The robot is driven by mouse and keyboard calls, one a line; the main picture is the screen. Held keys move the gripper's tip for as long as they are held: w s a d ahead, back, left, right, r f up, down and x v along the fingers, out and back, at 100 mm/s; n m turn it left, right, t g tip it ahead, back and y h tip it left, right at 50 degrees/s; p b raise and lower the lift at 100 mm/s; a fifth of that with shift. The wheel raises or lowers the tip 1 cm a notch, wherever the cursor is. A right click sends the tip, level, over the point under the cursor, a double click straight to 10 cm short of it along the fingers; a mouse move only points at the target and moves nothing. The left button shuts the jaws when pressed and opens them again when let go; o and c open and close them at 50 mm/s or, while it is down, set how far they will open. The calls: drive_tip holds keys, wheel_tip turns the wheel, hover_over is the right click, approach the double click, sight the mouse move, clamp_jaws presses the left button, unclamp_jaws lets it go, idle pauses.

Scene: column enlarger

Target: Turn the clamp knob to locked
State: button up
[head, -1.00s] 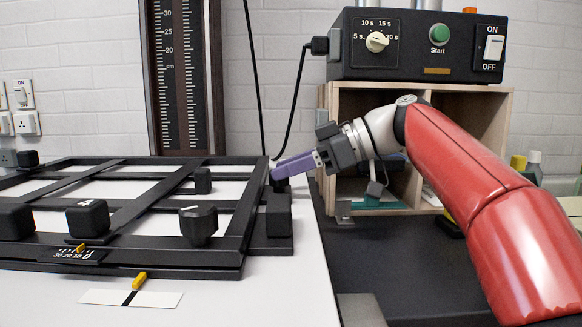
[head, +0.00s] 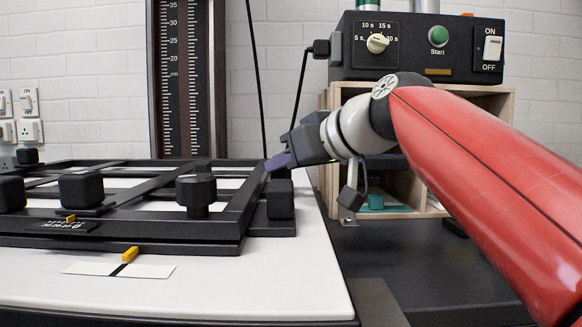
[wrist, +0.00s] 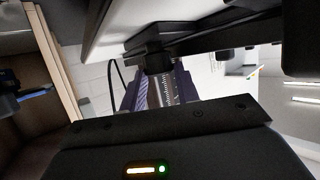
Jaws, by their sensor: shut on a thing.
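My gripper (head: 279,161) reaches in from the right, its purple fingers at the right side of the black easel frame (head: 190,240). In the wrist view the two fingers (wrist: 155,82) close around a dark knob (wrist: 157,62), seemingly the clamp knob. In the head view this knob is mostly hidden by the fingers and by a black block (head: 281,199). Its turn position and any locked mark cannot be read. Another round black knob (head: 197,192) stands on the frame's front bar, apart from my gripper.
The easel lies on a white board (head: 290,290). A wooden cubby (head: 430,200) stands behind my arm, with a black timer box (head: 420,62) on top. A black cable hangs behind my gripper. A tall scale column (head: 188,85) stands at the back.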

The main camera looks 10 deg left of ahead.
drive_tip(key=shift+s+a+m+t+h+p, duration=0.1)
drive_tip(key=shift+m+t+h+p, duration=0.2)
drive_tip(key=shift+m+t+h, duration=0.25)
drive_tip(key=shift+s+a+m+t+h+p, duration=0.1)
drive_tip(key=shift+m+t+h+p, duration=0.2)
drive_tip(key=shift+m+t+h, duration=0.25)
drive_tip(key=shift+m, duration=0.3)
drive_tip(key=o, duration=1)
drive_tip(key=v, duration=0.7)
drive_tip(key=shift+s+d+r, duration=0.15)
drive_tip(key=shift+s+d, duration=0.1)
drive_tip(key=shift+s, duration=0.05)
